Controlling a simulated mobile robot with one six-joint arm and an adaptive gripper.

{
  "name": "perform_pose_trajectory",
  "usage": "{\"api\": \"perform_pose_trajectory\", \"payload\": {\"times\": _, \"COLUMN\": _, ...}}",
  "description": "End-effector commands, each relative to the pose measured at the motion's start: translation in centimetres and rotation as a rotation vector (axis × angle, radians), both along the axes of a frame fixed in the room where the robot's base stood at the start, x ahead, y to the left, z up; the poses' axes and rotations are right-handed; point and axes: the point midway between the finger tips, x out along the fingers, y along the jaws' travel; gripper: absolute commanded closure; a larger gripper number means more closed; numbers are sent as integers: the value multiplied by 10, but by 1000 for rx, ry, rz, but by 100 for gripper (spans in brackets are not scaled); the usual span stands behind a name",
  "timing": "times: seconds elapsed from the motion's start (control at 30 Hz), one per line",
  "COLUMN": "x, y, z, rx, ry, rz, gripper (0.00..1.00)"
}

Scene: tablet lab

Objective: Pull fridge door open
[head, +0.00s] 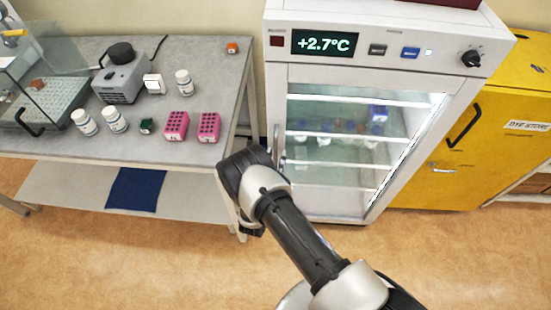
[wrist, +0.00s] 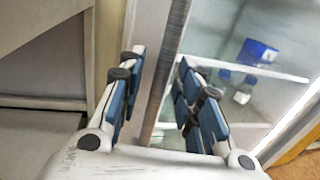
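The white fridge (head: 450,52) stands at centre right in the head view, its display reading +2.7°C. Its glass door (head: 325,175) appears shut, with lit shelves behind it. A vertical bar handle (head: 276,142) runs along the door's left edge, its lower part hidden by my arm. In the wrist view, the handle (wrist: 172,45) passes between the two fingers of my gripper (wrist: 161,58). The fingers are apart, with a visible gap on each side of the bar. In the head view, my arm mostly hides the gripper.
A grey bench (head: 225,85) stands left of the fridge, with bottles, pink racks (head: 176,125) and a grey device (head: 120,78) on it. A yellow cabinet (head: 500,100) stands right of the fridge. The floor (head: 150,260) in front is clear.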

Motion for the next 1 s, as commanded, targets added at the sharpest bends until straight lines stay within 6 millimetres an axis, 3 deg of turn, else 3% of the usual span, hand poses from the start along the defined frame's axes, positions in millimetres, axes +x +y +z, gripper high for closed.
{"api": "perform_pose_trajectory", "payload": {"times": 0.37, "x": 6, "y": -1, "z": 0, "rx": -1, "ry": -1, "rz": 0, "gripper": 69}}
{"api": "perform_pose_trajectory", "payload": {"times": 0.83, "x": 5, "y": -2, "z": 0, "rx": -1, "ry": 0, "rz": 0, "gripper": 100}}
{"api": "perform_pose_trajectory", "payload": {"times": 1.0, "x": 5, "y": -2, "z": 0, "rx": -1, "ry": 0, "rz": -1, "gripper": 100}}
